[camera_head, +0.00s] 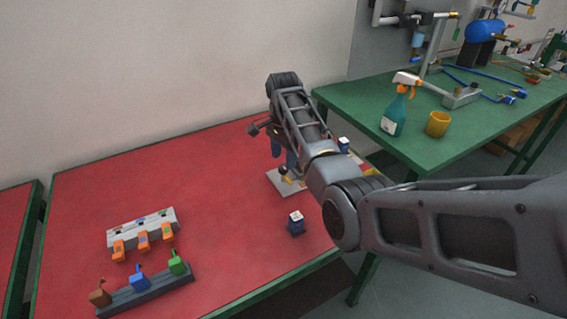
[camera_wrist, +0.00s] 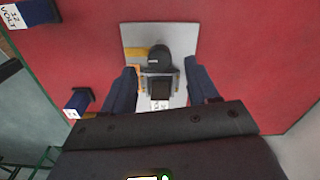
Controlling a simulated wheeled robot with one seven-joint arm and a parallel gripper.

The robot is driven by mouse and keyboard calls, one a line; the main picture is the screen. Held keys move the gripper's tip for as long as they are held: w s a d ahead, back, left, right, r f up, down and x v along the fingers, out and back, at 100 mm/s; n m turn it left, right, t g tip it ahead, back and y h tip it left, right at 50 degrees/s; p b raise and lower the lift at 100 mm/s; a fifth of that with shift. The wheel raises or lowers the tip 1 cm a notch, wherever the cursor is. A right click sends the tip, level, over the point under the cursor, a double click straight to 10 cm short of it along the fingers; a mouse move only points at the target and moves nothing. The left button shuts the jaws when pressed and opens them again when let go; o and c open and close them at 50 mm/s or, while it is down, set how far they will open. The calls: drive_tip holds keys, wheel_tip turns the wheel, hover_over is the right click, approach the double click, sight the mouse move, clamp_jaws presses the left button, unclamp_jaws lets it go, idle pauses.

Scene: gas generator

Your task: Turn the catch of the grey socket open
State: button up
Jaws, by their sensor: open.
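The grey socket (camera_wrist: 160,84) is mounted on a pale plate (camera_wrist: 130,35) on the red table. A dark round cap or knob (camera_wrist: 158,57) stands at its upper side, with a yellow piece (camera_wrist: 135,53) to its left. I cannot tell which part is the catch. My gripper (camera_wrist: 160,68) is open, with one blue finger on each side of the socket in the wrist view. I see no clear contact. In the head view my gripper (camera_head: 284,160) points down over the plate (camera_head: 288,186), and my arm hides part of the socket.
A blue block with a white top (camera_head: 296,224) stands near the plate; another (camera_head: 343,144) is behind my arm. A grey rack (camera_head: 145,225) with orange pieces and a dark rack (camera_head: 148,290) stand left. A spray bottle (camera_head: 393,115) and yellow cup (camera_head: 437,124) are on the green table.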

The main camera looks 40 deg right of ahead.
sight(283, 167)
drive_tip(key=shift+r, duration=2.35)
